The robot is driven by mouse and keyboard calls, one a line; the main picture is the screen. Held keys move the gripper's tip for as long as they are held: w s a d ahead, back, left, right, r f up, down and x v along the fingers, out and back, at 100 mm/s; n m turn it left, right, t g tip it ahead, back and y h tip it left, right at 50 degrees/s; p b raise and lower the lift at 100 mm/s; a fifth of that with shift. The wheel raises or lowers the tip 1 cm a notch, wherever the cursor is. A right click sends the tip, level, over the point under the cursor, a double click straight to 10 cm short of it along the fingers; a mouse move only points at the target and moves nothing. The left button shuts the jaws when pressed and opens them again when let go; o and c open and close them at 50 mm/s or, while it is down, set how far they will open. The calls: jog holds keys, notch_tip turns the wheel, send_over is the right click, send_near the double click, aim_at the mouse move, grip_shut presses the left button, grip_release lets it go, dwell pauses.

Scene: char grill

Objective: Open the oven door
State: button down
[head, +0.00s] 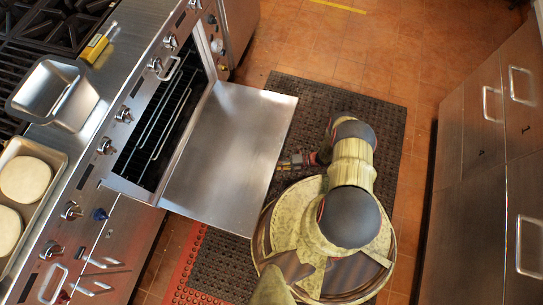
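The oven door (231,157) is a flat steel panel at the centre of the head view. It is folded down and out from the oven front, so the dark oven cavity (158,131) with its wire racks shows. My gripper (287,163) is small in view at the door's outer right edge, partly hidden by my arm. I cannot tell whether it touches the door or whether its fingers are open or shut. No handle shows on the door's visible face.
Control knobs (105,146) line the range front. A steel pan (53,94), a yellow object (96,48) and a tray (48,153) with round flat pieces sit on top. Steel cabinets (487,160) stand at right. Dark mats (386,125) cover part of the tiled floor.

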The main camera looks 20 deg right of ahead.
dwell(0.3)
jog(key=c, duration=1.8)
grip_release()
jog(key=shift+o, duration=0.3)
jog(key=v, duration=1.2)
